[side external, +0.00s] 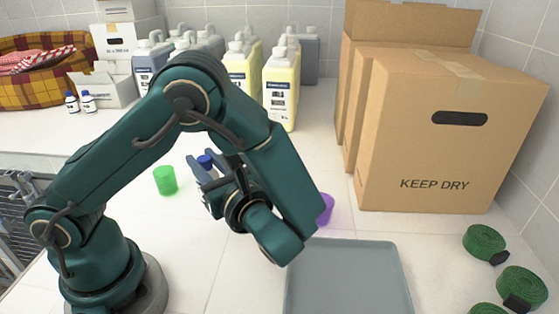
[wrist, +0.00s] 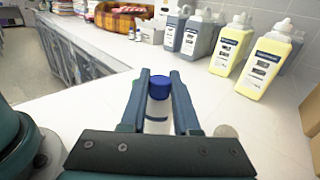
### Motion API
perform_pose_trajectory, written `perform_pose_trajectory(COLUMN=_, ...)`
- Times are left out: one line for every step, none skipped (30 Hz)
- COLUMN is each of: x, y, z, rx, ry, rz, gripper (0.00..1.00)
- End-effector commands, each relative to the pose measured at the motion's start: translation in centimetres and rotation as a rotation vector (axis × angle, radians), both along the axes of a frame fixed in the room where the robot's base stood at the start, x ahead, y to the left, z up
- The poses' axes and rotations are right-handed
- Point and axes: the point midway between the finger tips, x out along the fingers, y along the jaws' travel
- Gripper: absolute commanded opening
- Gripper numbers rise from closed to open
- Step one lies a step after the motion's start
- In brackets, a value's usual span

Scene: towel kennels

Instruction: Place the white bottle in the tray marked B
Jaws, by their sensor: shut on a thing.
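The white bottle (wrist: 157,112) with a blue cap stands between the two fingers of my gripper (wrist: 160,82) in the wrist view. My gripper is shut on it. In the side view the blue cap (side external: 205,161) shows beside the fingers of my gripper (side external: 205,172), and most of the bottle is hidden. I cannot tell whether its base touches the counter. A grey tray (side external: 300,290) lies at the front, right of my gripper; no letter on it is visible.
A green cup (side external: 165,181) stands left of my gripper. A purple cup (side external: 327,209) is partly behind my arm. Large cardboard boxes (side external: 440,150) stand at right, near green coiled straps (side external: 484,242). Several jugs (side external: 281,85) stand at the back.

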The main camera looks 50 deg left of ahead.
Motion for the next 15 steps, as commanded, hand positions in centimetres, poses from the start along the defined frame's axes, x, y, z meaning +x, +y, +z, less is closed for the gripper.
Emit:
perform_pose_trajectory(x=-1.5, y=-0.2, z=-1.0, rx=0.001, ry=0.004, rz=0.125, gripper=0.0)
perform_pose_trajectory(x=-2.4, y=-0.4, z=-1.4, rx=-0.002, ry=0.003, rz=0.197, gripper=0.0)
perform_pose_trajectory(x=-3.6, y=-0.8, z=-2.0, rx=-0.005, ry=0.006, rz=0.295, gripper=0.0)
perform_pose_trajectory(x=-4.5, y=-1.2, z=-2.4, rx=-0.007, ry=0.005, rz=0.367, gripper=0.0)
perform_pose_trajectory(x=-5.3, y=-1.6, z=-2.8, rx=-0.011, ry=0.008, rz=0.439, gripper=0.0)
perform_pose_trajectory(x=-6.4, y=-2.3, z=-3.2, rx=-0.015, ry=0.007, rz=0.535, gripper=0.0)
perform_pose_trajectory(x=-7.1, y=-2.8, z=-3.5, rx=-0.018, ry=0.01, rz=0.606, gripper=0.0)
perform_pose_trajectory(x=-7.8, y=-3.4, z=-3.8, rx=-0.022, ry=0.011, rz=0.677, gripper=0.0)
perform_pose_trajectory(x=-8.7, y=-4.3, z=-4.0, rx=-0.025, ry=0.012, rz=0.77, gripper=0.0)
perform_pose_trajectory(x=-9.2, y=-5.0, z=-4.2, rx=-0.029, ry=0.013, rz=0.839, gripper=0.0)
perform_pose_trajectory(x=-9.8, y=-5.7, z=-4.3, rx=-0.03, ry=0.014, rz=0.908, gripper=0.0)
perform_pose_trajectory(x=-10.4, y=-6.7, z=-4.4, rx=-0.034, ry=0.015, rz=0.999, gripper=0.0)
perform_pose_trajectory(x=-10.7, y=-7.5, z=-4.4, rx=-0.035, ry=0.016, rz=1.067, gripper=0.0)
perform_pose_trajectory(x=-11.1, y=-8.4, z=-4.4, rx=-0.037, ry=0.018, rz=1.134, gripper=0.0)
perform_pose_trajectory(x=-11.4, y=-9.5, z=-4.3, rx=-0.039, ry=0.019, rz=1.223, gripper=0.0)
